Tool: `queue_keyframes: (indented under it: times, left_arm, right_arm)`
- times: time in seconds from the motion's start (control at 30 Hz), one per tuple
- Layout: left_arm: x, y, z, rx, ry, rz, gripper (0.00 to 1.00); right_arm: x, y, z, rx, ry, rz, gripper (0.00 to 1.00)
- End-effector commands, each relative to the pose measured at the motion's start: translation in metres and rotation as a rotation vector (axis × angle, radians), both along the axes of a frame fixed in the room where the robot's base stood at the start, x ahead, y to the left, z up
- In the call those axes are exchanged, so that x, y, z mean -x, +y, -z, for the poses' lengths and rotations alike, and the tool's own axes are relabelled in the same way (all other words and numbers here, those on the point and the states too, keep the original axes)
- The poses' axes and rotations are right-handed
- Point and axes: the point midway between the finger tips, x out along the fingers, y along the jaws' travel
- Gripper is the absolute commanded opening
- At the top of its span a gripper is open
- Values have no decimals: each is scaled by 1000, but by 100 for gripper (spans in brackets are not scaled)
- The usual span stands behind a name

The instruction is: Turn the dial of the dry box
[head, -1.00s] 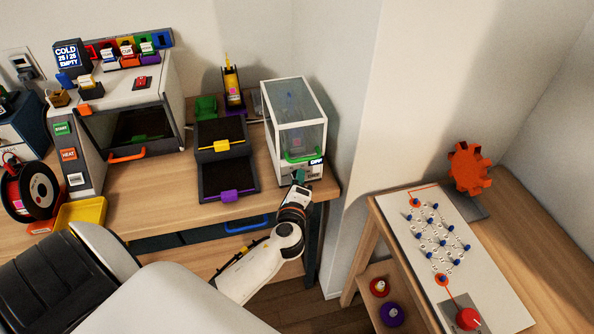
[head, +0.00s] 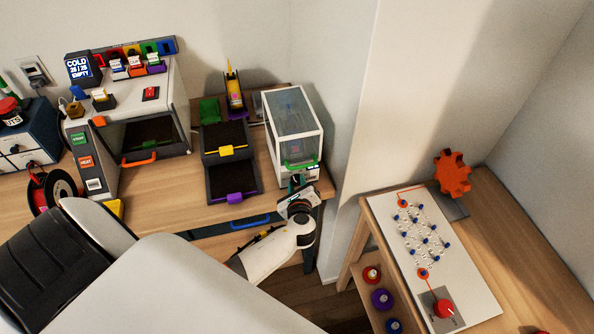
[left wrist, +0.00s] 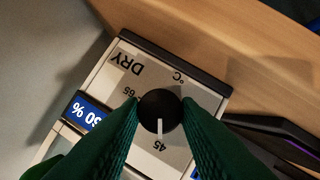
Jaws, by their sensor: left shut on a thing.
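The dry box (head: 292,128) is a white-framed case with clear walls and a green handle, at the right end of the desk. Its dial (left wrist: 159,110) shows in the left wrist view as a round black knob on a pale panel marked DRY, 65, 45 and °C. The dial's white mark points at 45. My left gripper (head: 297,183) is at the front of the box, below the green handle; its green fingers (left wrist: 160,128) are shut on the dial from both sides. In the head view the hand hides the dial. My right gripper is not in view.
A blue percent display (left wrist: 88,112) sits beside the dial panel. Black trays (head: 229,165) stand left of the box, and an oven-like machine (head: 140,110) stands further left. A wall corner is close on the box's right. A separate table (head: 475,290) stands at right.

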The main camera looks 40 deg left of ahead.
Motion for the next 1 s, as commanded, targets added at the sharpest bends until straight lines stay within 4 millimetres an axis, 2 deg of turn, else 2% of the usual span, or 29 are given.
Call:
queue_keyframes:
  times: [0.43, 0.47, 0.6, 0.87, 1.0]
  left_arm:
    - [0, 0, 1, -6, 9, 0, 7]
    - [0, 0, 1, -6, 9, 0, 31]
    - [0, 0, 1, -6, 9, -1, 51]
    - [0, -1, 0, -6, 8, 0, 51]
    - [8, -7, -2, -6, 8, 0, 51]
  right_arm:
    - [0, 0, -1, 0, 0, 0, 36]
    - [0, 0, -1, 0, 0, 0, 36]
    - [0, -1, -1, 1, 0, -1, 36]
    - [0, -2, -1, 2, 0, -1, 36]
    - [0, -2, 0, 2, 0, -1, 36]
